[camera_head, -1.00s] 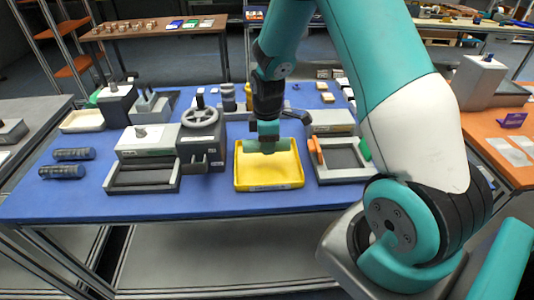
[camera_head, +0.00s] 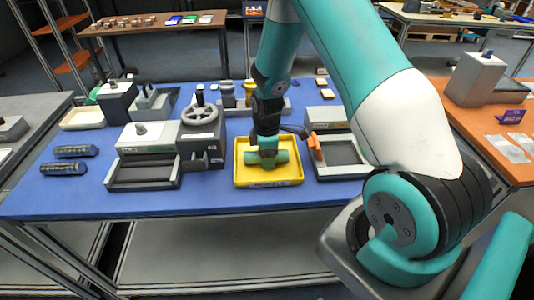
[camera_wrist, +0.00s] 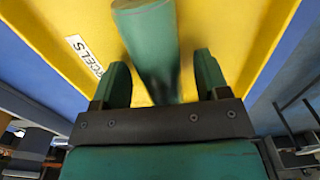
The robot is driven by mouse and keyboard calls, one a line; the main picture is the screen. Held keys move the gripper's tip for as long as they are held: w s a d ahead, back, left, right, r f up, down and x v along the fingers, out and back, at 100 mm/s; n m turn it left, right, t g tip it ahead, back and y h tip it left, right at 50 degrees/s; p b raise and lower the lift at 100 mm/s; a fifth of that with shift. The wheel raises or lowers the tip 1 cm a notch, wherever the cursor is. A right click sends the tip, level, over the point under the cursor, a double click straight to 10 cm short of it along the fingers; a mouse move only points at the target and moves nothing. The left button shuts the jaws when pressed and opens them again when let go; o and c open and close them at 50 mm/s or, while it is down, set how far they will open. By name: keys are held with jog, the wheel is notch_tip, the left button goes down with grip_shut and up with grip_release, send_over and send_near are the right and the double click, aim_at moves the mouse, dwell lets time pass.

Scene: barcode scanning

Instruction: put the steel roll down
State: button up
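The steel roll, a green cylinder (camera_head: 265,158), lies crosswise in the yellow tray (camera_head: 240,178), low over or on its floor; contact with the floor cannot be told. In the wrist view the roll (camera_wrist: 152,42) runs between the two green fingers of my gripper (camera_wrist: 163,78). Yellow shows between the roll and each finger, so the gripper looks open around the roll. In the head view my gripper (camera_head: 266,146) points down into the tray.
A grey machine with a handwheel (camera_head: 200,116) stands left of the tray. A grey fixture with an orange lever (camera_head: 316,147) stands close on the right. Two dark cylinders (camera_head: 72,152) lie on the blue table (camera_head: 120,203) at the left. The front strip is clear.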

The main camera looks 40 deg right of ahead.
jog(key=shift+r, duration=0.1)
notch_tip(320, 180, up, 12)
jog(key=b, duration=0.3)
jog(key=s+a+r+m+y, duration=0.1)
jog(key=s+a+r, duration=0.35)
jog(key=a, duration=0.25)
jog(key=s+a+r+m+y, duration=0.1)
jog(key=s+a+r, duration=0.2)
jog(key=a+r, duration=0.3)
jog(key=s+a+r+m+y, duration=0.1)
jog(key=s+a, duration=0.3)
jog(key=s, duration=0.3)
jog(key=s+a+r+m+y, duration=0.1)
jog(key=s+a+r, duration=0.1)
jog(key=s+a, duration=0.3)
jog(key=s, duration=0.2)
jog(key=shift+s+a+r, duration=0.15)
jog(key=shift+s+a, duration=0.1)
jog(key=shift+s, duration=0.15)
